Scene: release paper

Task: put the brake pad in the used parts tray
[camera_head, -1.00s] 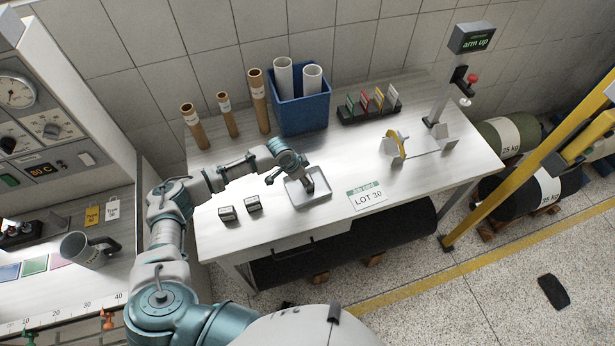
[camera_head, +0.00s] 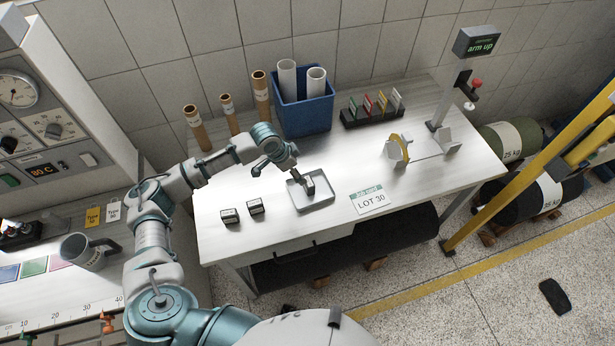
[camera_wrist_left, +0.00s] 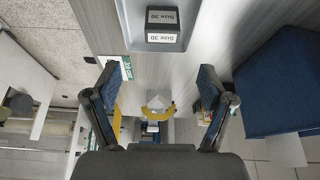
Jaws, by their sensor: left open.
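A small metal tray (camera_head: 322,204) lies on the workbench. A dark block, apparently the brake pad (camera_head: 308,185), sits inside it. In the left wrist view the brake pad (camera_wrist_left: 163,27) carries two white "Size 30" labels and rests in the tray (camera_wrist_left: 140,42) at the top of the picture. My left gripper (camera_head: 278,166) is above and behind the tray, apart from the block. In the left wrist view both fingers of my left gripper (camera_wrist_left: 157,80) are spread with nothing between them. My right gripper is not in view.
Two similar dark blocks (camera_head: 243,211) stand left of the tray. A job card (camera_head: 370,200) reads "LOT 30". A blue bin (camera_head: 304,115) with white tubes, brown tubes (camera_head: 262,95) and a colour-card rack (camera_head: 372,110) stand behind. A sign (camera_head: 480,43) reads "arm up".

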